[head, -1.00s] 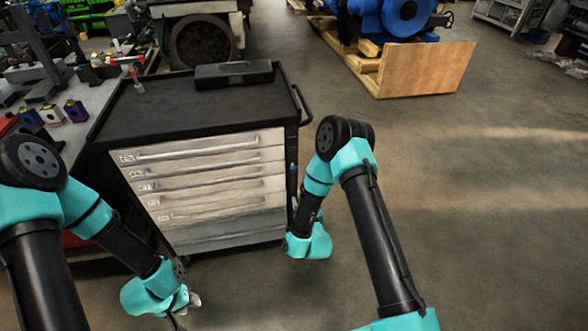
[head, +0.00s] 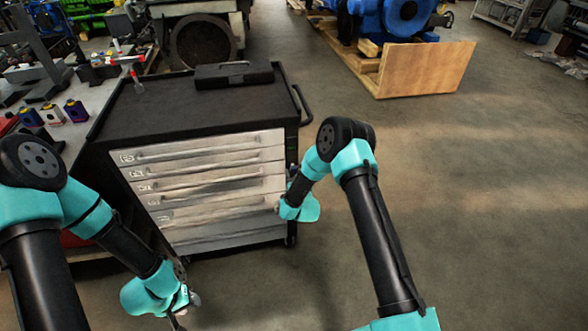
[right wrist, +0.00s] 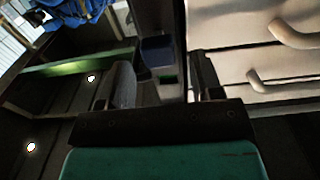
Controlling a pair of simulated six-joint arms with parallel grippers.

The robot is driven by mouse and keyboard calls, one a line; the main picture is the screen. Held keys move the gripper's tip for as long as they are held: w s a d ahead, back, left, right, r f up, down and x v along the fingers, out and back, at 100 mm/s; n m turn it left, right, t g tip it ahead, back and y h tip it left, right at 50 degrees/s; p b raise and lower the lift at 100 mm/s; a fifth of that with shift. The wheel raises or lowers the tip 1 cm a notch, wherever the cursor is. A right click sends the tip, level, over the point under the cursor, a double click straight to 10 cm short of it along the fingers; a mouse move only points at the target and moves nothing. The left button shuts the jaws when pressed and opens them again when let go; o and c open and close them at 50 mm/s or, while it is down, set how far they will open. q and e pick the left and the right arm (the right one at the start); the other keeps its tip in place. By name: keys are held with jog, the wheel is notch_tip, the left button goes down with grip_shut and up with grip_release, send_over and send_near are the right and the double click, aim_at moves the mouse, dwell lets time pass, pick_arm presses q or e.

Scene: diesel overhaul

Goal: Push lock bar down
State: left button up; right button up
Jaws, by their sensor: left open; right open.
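The tool cabinet (head: 205,185) stands in the middle left with its light drawers closed. A dark upright strip (right wrist: 155,18), which looks like the lock bar, runs along the cabinet's edge in the right wrist view. It carries a blue piece (right wrist: 157,50) and a small green piece (right wrist: 167,78). My right gripper (head: 279,207) is open at the cabinet's right front edge. In the right wrist view its fingers (right wrist: 164,80) are on either side of the strip; contact cannot be told. My left gripper (head: 188,306) is open and empty, low in front of the cabinet.
A workbench (head: 75,125) with small parts is at the left. A blue engine on a wooden pallet (head: 425,70) stands behind. The floor at the right is clear.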

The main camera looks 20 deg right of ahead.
aim_at(295, 170)
jog(key=shift+w+d, duration=0.1)
jog(key=shift+w, duration=1.5)
